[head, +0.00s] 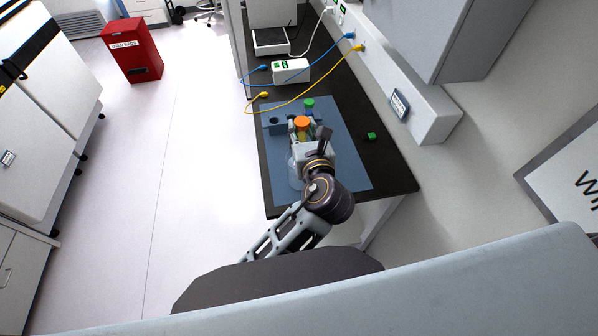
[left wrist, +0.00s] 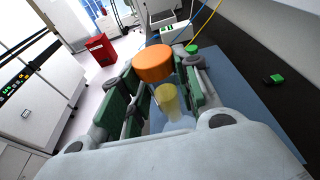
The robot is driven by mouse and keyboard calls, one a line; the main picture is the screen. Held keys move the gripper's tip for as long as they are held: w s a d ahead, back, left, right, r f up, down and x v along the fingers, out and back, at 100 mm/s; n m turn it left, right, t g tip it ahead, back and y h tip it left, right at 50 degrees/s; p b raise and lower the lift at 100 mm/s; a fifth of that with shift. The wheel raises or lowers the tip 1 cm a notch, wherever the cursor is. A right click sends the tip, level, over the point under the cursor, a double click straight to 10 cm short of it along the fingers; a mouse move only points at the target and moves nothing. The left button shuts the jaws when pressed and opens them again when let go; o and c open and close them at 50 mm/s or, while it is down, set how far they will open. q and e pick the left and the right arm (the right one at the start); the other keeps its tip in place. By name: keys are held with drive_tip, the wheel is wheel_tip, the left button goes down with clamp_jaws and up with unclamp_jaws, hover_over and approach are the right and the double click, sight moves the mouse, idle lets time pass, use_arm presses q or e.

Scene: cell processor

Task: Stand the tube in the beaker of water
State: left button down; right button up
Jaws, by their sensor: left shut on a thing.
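The tube has an orange cap (head: 302,122) and yellowish contents. My left gripper (head: 302,136) is shut on it below the cap and holds it roughly upright over the blue mat. In the left wrist view the orange cap (left wrist: 153,62) stands above the fingers, with the yellow part of the tube (left wrist: 168,101) between them. The clear beaker (head: 295,172) is on the mat just in front of the gripper, partly hidden by my left wrist. I cannot tell how high the tube's lower end is. My right gripper is not in view.
A green-capped item (head: 309,104) stands behind the tube at the blue mat's (head: 350,172) far edge. A white box (head: 290,71) with blue and yellow cables is farther back. The mat's right side is clear.

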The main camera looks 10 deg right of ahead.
use_arm(q)
drive_tip(key=shift+w, duration=0.4)
drive_tip(key=shift+f+b, duration=0.4)
drive_tip(key=shift+f, duration=3.35)
idle(0.7)
drive_tip(key=c, duration=1)
unclamp_jaws()
drive_tip(key=shift+o, duration=0.2)
drive_tip(key=o, duration=0.7)
drive_tip(key=shift+s, duration=0.15)
